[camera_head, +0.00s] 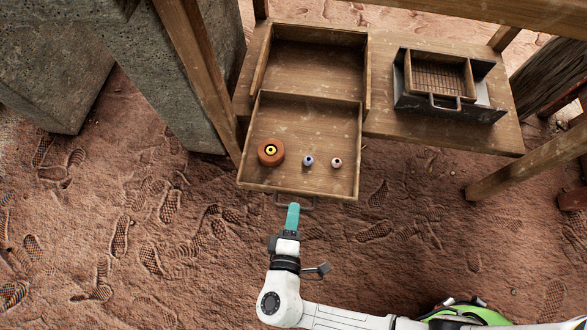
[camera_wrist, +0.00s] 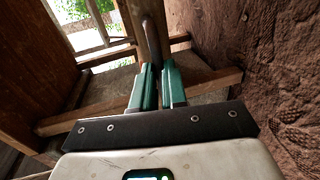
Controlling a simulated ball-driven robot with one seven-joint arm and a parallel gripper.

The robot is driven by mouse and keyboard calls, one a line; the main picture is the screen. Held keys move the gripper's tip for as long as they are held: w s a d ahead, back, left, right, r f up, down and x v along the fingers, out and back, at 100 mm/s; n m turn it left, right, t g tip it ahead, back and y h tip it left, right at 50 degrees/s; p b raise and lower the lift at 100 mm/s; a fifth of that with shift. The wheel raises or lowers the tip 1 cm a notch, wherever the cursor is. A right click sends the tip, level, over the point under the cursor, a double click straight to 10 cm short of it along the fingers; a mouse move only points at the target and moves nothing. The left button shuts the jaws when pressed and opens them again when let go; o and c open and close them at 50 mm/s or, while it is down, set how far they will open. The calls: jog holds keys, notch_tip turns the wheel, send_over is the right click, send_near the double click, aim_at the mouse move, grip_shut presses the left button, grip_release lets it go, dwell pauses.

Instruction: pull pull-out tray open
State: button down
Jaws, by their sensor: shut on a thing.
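The wooden pull-out tray (camera_head: 300,120) extends far out of its wooden housing (camera_head: 320,28) on the table, toward me and past the table's front edge. Inside the tray lie an orange-brown round piece (camera_head: 271,152) with a yellow centre, a small bluish piece (camera_head: 308,161) and a small pinkish piece (camera_head: 337,162). My gripper (camera_head: 293,208), with teal fingers, is at the thin handle (camera_head: 312,204) on the tray's front and shut on it. In the wrist view, the handle bar (camera_wrist: 151,40) runs between my fingers (camera_wrist: 158,72).
A dark box with a small slatted wooden tray (camera_head: 438,76) stands on the table (camera_head: 450,137) at right. A wooden post (camera_head: 195,75) and grey stone blocks (camera_head: 170,85) stand close at left. The footprinted ground (camera_head: 130,250) in front is open.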

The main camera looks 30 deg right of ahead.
jog(key=c, duration=1.2)
grip_release()
jog(key=shift+o, duration=0.2)
jog(key=p+v, duration=0.2)
jog(key=v, duration=0.8)
jog(key=shift+s+a, duration=0.2)
jog(key=shift+s, duration=0.1)
